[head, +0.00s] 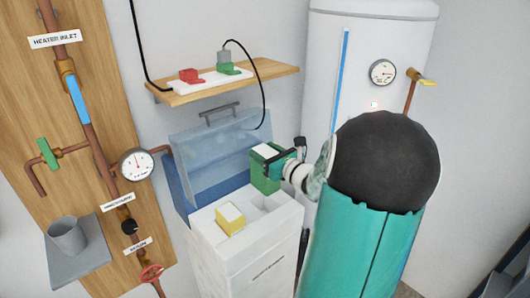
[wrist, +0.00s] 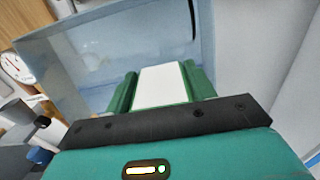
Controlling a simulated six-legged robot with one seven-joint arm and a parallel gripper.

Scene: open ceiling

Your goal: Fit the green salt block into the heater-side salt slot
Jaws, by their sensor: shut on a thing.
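The green salt block (head: 266,178) has a pale top and is held upright by my gripper (head: 278,160), just above the back right of the white cabinet (head: 258,250). In the wrist view the block's white top (wrist: 162,86) sits between green sides at the gripper's end. I cannot clearly separate fingers from block there. The cabinet top has a square opening on its right, heater side, the salt slot (head: 272,202), which looks empty. The block is behind this opening in the head view; whether its base touches the cabinet is unclear. A yellow block (head: 230,218) sits in the left slot.
A blue bin with a raised clear lid (head: 215,145) stands close behind the block. The white heater tank (head: 360,60) rises to the right. A shelf (head: 225,83) with red and green plugs hangs above. A piping board (head: 100,120) is on the left.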

